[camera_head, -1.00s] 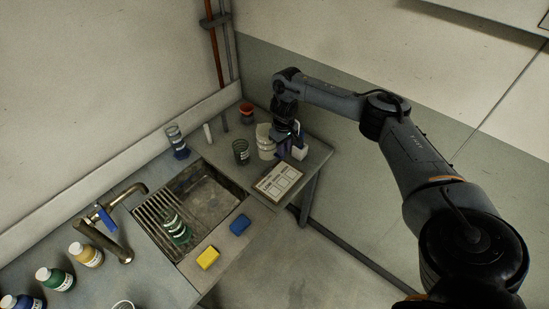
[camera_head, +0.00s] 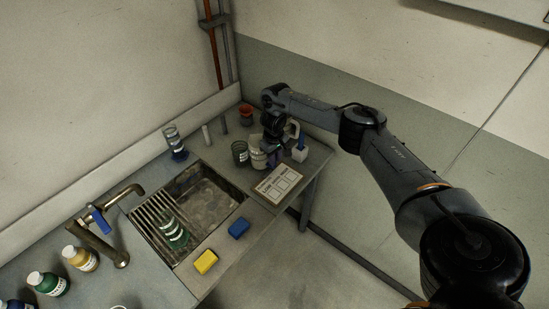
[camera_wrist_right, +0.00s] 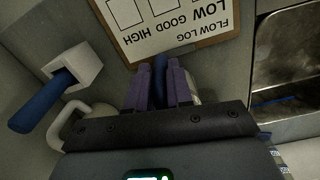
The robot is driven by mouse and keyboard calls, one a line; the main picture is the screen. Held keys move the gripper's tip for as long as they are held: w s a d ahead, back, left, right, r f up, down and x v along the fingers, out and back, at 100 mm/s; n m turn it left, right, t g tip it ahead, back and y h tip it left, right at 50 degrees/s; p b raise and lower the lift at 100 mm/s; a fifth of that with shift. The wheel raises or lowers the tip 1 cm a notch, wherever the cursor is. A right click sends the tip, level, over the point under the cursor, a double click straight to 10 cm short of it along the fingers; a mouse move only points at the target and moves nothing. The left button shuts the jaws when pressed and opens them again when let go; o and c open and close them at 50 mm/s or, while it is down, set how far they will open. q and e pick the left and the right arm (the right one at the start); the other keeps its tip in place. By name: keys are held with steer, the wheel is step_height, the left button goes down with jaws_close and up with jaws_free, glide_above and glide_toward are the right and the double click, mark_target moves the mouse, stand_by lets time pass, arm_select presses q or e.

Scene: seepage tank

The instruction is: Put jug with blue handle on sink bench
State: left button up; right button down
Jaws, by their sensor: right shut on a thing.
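My right gripper (camera_head: 270,158) is over the far end of the bench, in front of a pale jug (camera_head: 257,160). In the right wrist view its purple fingers (camera_wrist_right: 160,88) are shut on a dark blue handle (camera_wrist_right: 160,68). A cream edge shows beside the right finger. The gripper hides most of the jug, so I cannot tell whether its base touches the bench. A white curved handle (camera_head: 293,128) shows just right of the gripper, and in the wrist view (camera_wrist_right: 75,118). My left gripper is not in view.
A dark glass beaker (camera_head: 240,152) stands close left of the jug. A white block with a blue rod (camera_head: 300,153) stands to the right. A flow log board (camera_head: 278,184) lies in front.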

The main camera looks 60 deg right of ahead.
steer(key=shift+f, duration=0.1)
steer(key=c, duration=1)
jaws_free()
steer(key=shift+c, duration=0.2)
